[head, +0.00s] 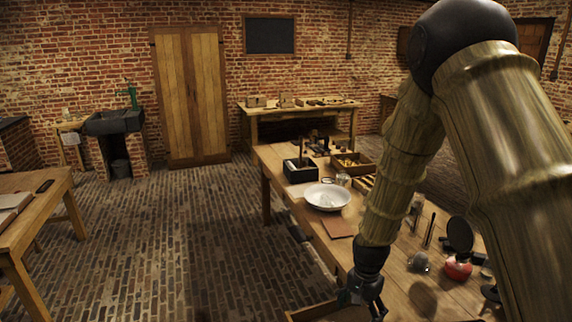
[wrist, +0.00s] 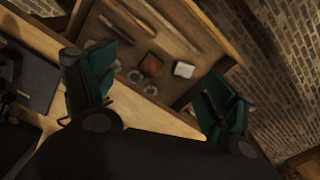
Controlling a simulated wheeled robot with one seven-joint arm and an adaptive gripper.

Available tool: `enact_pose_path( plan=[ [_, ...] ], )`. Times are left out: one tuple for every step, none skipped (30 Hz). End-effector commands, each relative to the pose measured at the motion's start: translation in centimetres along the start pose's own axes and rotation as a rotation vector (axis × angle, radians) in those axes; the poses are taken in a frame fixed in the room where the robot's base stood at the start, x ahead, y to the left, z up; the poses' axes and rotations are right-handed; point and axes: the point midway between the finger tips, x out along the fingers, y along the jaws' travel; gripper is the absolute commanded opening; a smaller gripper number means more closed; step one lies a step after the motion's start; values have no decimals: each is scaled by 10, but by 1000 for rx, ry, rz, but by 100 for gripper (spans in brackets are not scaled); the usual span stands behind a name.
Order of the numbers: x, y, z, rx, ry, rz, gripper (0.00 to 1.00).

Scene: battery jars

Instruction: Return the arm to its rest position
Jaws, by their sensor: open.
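My gripper (head: 362,290) hangs at the end of my arm in the lower right of the head view, close to the near-left edge of the workbench (head: 338,248). In the wrist view my gripper (wrist: 157,95) shows two dark green fingers spread wide apart. Nothing is held between them. Beyond the fingers an open wooden drawer or tray (wrist: 215,55) holds long thin sticks, a reddish-brown block (wrist: 151,64), a whitish block (wrist: 184,69) and small round pieces. My arm hides part of the workbench in the head view.
The workbench carries a white basin (head: 327,196), a black box (head: 300,170), a brown flat piece (head: 338,227), and a red-based object (head: 457,268) right of my arm. A wooden tray edge (head: 322,311) shows below my gripper. The brick floor (head: 170,250) at left is open.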

Motion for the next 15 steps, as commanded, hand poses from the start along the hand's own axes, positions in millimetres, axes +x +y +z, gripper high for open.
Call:
enact_pose_path(
  plan=[
    [8, 1, 5, -19, -2, 2, 85],
    [13, 1, 7, -29, -2, 1, 85],
    [18, 3, 10, -41, -2, 1, 85],
    [24, 5, 13, -52, -3, 2, 85],
    [28, 8, 15, -63, -2, 2, 85],
    [34, 11, 18, -75, -2, 2, 85],
    [40, 14, 20, -85, -3, 3, 85],
    [46, 17, 22, -96, -2, 2, 85],
    [53, 22, 26, -110, -2, 2, 85],
    [59, 26, 28, -122, -3, 3, 85],
    [65, 30, 31, -133, -3, 3, 85],
    [73, 37, 35, -150, -3, 3, 85],
    [80, 42, 38, -163, -3, 3, 85],
    [88, 48, 43, -179, -5, 4, 85],
    [98, 56, 48, -201, -5, 4, 85]
  ],
)
